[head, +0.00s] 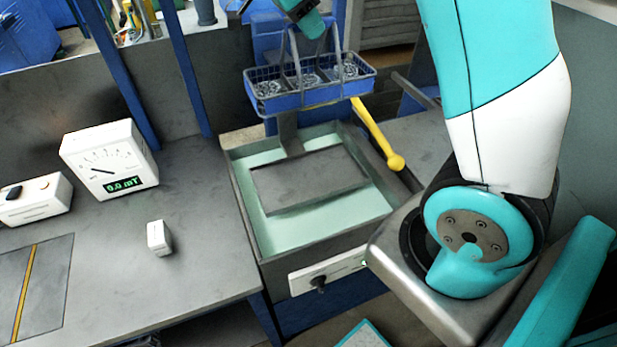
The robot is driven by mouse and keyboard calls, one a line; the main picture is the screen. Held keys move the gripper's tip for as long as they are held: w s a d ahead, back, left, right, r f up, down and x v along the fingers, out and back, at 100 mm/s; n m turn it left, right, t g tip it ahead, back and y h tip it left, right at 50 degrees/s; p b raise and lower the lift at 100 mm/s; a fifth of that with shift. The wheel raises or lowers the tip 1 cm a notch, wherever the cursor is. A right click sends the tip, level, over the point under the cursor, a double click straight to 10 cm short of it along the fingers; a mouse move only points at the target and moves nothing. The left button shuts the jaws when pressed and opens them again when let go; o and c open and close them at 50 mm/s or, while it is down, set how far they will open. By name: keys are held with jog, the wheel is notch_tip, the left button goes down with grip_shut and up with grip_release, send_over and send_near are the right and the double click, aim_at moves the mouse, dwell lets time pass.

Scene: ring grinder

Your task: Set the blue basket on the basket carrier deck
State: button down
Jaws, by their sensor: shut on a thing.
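The blue basket (312,100) is near the top centre of the head view. It is a wire basket with compartments holding several shiny ring-like parts, and it has a tall grey handle. My gripper (305,24) is at the top edge, shut on the top of that handle, with its fingertips partly hidden. The basket looks roughly level. A flat grey plate (310,180), which looks like the basket carrier deck, lies over the pale green tank with nothing on it. An upright grey post rises from its back edge. The basket appears above and behind the plate; I cannot tell the gap.
The tank (240,215) has raised grey walls. A yellow lever (378,135) with a round knob stands right of the basket. A white meter (110,160) and a small white block (159,238) are on the left bench. A blue upright stands behind the basket.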

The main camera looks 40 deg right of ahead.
aim_at(310, 80)
notch_tip(310, 80, down, 7)
jog(key=b, duration=0.6)
jog(key=shift+f, duration=0.2)
notch_tip(310, 80, down, 19)
jog(key=p, duration=0.2)
jog(key=shift+f, duration=0.15)
jog(key=c, duration=1.4)
grip_release()
jog(key=shift+c, duration=0.2)
jog(key=o, duration=0.4)
